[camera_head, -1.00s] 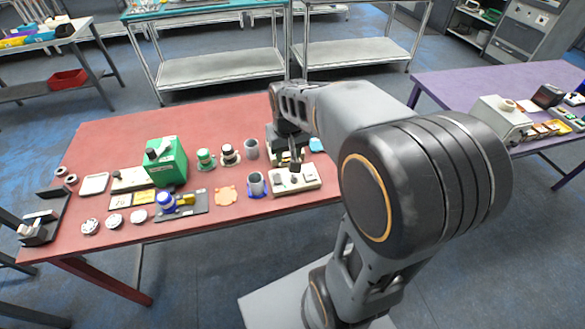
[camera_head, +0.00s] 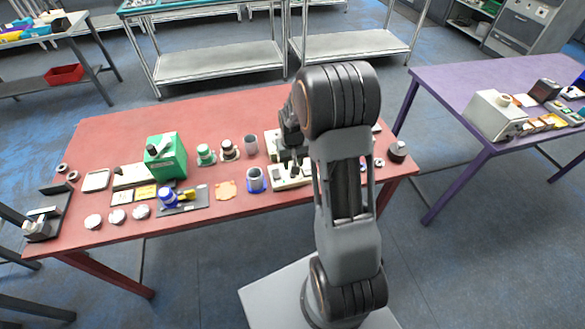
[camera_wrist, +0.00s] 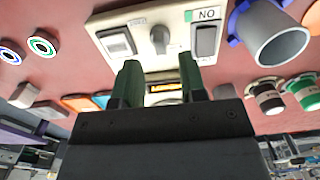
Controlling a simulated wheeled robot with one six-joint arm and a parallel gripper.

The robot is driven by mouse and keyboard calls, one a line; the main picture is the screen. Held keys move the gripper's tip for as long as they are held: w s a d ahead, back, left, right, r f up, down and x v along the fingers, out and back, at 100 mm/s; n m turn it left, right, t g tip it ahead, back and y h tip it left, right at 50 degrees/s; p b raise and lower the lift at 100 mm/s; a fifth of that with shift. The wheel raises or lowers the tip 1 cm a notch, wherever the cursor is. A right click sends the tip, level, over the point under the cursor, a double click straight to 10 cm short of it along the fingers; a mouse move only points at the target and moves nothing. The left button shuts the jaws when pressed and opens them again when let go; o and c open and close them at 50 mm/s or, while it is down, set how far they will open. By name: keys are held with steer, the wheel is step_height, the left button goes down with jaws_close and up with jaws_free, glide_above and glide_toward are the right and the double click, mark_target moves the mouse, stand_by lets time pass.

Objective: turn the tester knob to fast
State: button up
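A cream control panel (camera_wrist: 170,20) lies at the top middle of the wrist view. It carries a grey knob (camera_wrist: 159,38) between two rocker switches, with a "NO" label at the right. No fast or slow marking is readable. In the head view the panel (camera_head: 290,183) sits at the red table's front edge, partly hidden by my arm. My gripper (camera_wrist: 161,78) has its two dark green fingers apart, with nothing held between them. The fingertips lie just below the knob in the picture and look apart from it. The gripper (camera_head: 293,168) is over the panel in the head view.
A grey cup with a blue holder (camera_wrist: 275,35) stands right of the panel. A lit yellow display (camera_wrist: 165,87) shows between the fingers. A green box (camera_head: 166,157) and several small parts stand on the red table (camera_head: 110,140). A purple table (camera_head: 450,80) is at the right.

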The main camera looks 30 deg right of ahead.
steer(key=shift+f, duration=1.85)
steer(key=shift+c, duration=0.4)
jaws_close()
